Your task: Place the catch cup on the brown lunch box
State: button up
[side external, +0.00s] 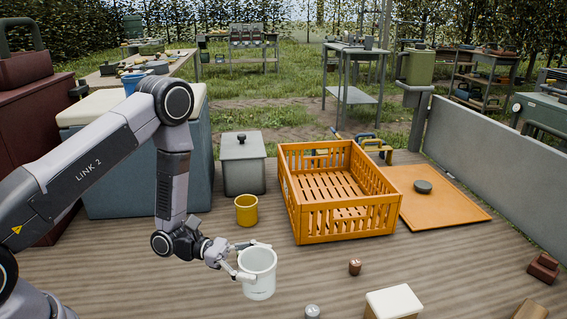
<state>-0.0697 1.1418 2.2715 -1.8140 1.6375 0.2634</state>
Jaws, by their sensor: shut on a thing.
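The catch cup appears to be the pale grey-white cup (259,287), upright at the lower middle of the side external view. My gripper (254,262) is shut on it, with one finger at the back of its rim and one at the front left wall. I cannot tell whether its base touches the wooden deck. A dark reddish-brown box (543,268) with a smaller top part lies at the far right. A tan box with a white lid (394,301) is cut by the bottom edge, right of the cup.
An orange slatted crate (348,222) stands behind the cup, with an orange board (440,205) holding a dark disc to its right. A yellow cup (246,210) and grey lidded bin (243,170) stand behind my gripper.

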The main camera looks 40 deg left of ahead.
jog(key=w+d+r+t, duration=0.1)
jog(key=w+d+r, duration=0.3)
jog(key=d+r, duration=0.8)
send_over(394, 300)
notch_tip(394, 300, down, 12)
jog(key=shift+f+n+y, duration=0.3)
jog(key=shift+f+n, duration=0.1)
jog(key=shift+f, duration=0.95)
jog(key=o, duration=1)
jog(key=shift+f, duration=0.1)
jog(key=shift+o, duration=0.2)
